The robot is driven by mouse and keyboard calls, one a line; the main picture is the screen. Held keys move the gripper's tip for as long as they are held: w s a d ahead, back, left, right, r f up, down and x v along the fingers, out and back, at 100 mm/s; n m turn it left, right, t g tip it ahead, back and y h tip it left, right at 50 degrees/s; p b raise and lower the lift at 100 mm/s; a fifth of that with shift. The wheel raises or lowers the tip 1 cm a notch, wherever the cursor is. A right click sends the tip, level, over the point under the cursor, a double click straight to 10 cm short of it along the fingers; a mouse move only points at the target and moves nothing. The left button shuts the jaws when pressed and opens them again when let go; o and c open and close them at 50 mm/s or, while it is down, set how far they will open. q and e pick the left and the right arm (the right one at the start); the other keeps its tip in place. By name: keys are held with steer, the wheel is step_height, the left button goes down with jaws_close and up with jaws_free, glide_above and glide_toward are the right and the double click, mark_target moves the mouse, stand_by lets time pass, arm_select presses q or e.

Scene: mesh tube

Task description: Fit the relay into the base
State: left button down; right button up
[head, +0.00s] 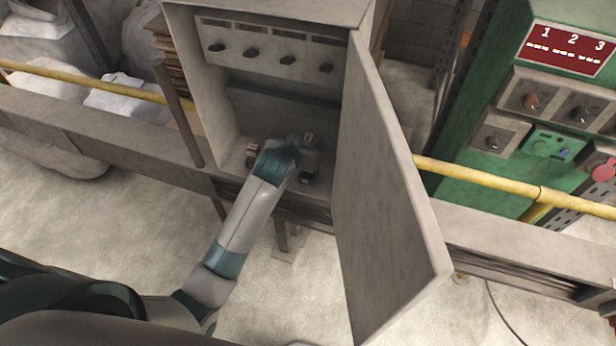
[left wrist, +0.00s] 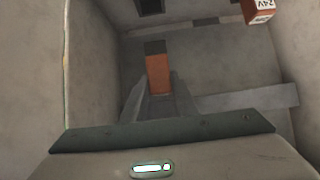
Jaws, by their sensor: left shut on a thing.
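My left gripper (left wrist: 160,105) is shut on an orange block with a dark far end, the relay (left wrist: 158,74), which shows between the fingers in the left wrist view. In the head view the left gripper (head: 307,165) is inside the open grey cabinet, low down, and its fingers are hard to make out. A second orange block with a white "24V" label (left wrist: 259,12) stands apart, at the upper right of the wrist view. A dark rectangular piece (left wrist: 150,6) shows at that view's top edge; I cannot tell if it is the base. My right gripper is not in view.
The cabinet door (head: 390,200) stands open close to the right of my left arm. A panel with several dark knobs (head: 270,57) is above it. The cabinet's side walls are close around the gripper. A yellow rail (head: 480,178) and green control panel (head: 530,160) are to the right.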

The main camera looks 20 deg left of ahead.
arm_select(q)
steer(key=shift+f, duration=0.1)
step_height(320, 180, down, 6)
steer(key=shift+r+p, duration=0.2)
steer(key=shift+p, duration=0.35)
steer(key=shift+f, duration=0.1)
step_height(320, 180, down, 3)
steer(key=shift+f+p, duration=0.2)
steer(key=shift+p, duration=0.15)
steer(key=shift+f, duration=0.3)
steer(key=shift+f, duration=0.15)
steer(key=c, duration=1.4)
jaws_free()
